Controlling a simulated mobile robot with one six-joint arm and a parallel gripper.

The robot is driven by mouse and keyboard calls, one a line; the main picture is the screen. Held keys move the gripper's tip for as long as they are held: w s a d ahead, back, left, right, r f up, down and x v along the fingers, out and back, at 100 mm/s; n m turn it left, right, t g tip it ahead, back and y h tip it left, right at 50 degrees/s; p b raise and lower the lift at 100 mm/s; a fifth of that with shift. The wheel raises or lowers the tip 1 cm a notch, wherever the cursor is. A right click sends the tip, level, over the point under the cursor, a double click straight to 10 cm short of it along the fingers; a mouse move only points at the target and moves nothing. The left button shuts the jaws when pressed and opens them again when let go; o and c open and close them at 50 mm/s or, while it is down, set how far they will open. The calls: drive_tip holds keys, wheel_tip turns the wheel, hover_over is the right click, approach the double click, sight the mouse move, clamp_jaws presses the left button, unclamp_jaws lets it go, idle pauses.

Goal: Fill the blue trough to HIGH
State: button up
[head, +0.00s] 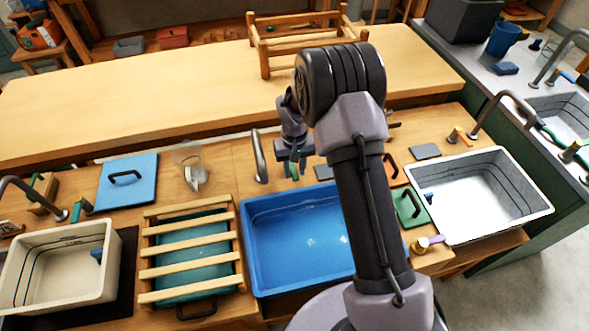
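The blue trough (262,250) sits in the wooden bench at the middle of the head view. Its right part is hidden behind my arm. Faint lines run along its inner back wall. Pale glints show on its floor or on water, and I cannot tell how much water it holds. A grey curved spout (260,158) stands at its back left. My gripper (292,168) is over the bench behind the trough, right of the spout. A small green part shows at its fingertips. It is too small to tell whether the fingers are open or touching anything.
A cream trough (103,262) stands at the left, a slatted wooden rack (190,271) over a teal basin beside it. A white trough (455,171) stands at the right. A blue lid (127,190) and a clear jug (190,160) lie behind. The long wooden table (150,95) is mostly clear.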

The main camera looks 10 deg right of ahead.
clamp_jaws()
idle(1.2)
